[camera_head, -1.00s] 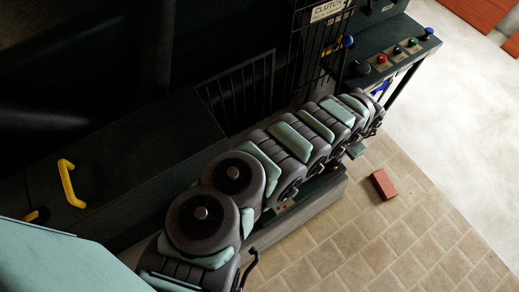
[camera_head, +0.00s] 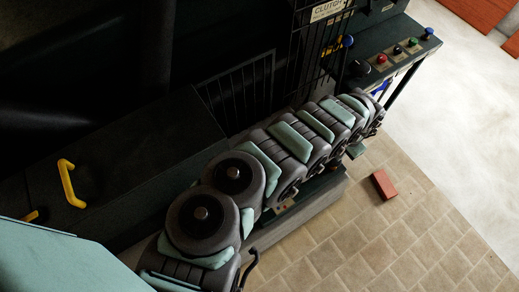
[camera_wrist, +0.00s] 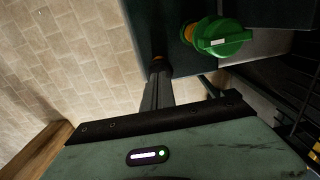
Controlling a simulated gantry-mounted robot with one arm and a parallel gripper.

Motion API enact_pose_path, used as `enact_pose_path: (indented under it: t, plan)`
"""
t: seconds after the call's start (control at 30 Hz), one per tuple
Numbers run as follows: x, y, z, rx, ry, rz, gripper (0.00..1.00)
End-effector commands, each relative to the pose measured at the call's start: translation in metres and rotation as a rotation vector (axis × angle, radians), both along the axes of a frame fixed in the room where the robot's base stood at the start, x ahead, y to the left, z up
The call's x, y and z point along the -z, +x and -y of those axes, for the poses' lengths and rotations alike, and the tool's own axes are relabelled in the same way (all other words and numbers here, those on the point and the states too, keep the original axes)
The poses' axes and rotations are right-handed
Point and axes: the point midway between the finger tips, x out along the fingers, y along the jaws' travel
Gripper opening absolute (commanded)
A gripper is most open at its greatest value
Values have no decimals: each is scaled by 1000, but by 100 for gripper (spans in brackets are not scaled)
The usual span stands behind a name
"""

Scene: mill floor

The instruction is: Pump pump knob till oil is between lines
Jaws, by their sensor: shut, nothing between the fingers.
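A round green knob (camera_wrist: 222,37) with a small pale mark and an orange collar sits on a dark panel at the top of the wrist view. I cannot tell for certain whether it is the pump knob. My gripper (camera_wrist: 157,66) is shut and empty. In the wrist view its fingertips lie left of the green knob and a little lower, apart from it in the picture. In the head view my arm hides the gripper. I cannot make out the oil or its level lines in either view.
A dark control ledge (camera_head: 415,60) carries a red button (camera_head: 381,58), a green button (camera_head: 413,41) and blue buttons. A black wire guard (camera_head: 240,92) stands behind my arm. A yellow handle (camera_head: 69,184) is at left. A red brick (camera_head: 383,184) lies on the tiled floor.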

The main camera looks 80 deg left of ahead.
Motion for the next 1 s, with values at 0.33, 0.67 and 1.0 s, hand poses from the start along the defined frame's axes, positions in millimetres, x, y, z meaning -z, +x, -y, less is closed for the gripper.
enact_pose_path:
  t: [0.33,0.67,1.0]
  plan:
    - [0,0,0,0,0,0,0]
    - [2,0,0,0,0,0,0]
    - [16,1,1,1,0,0,0]
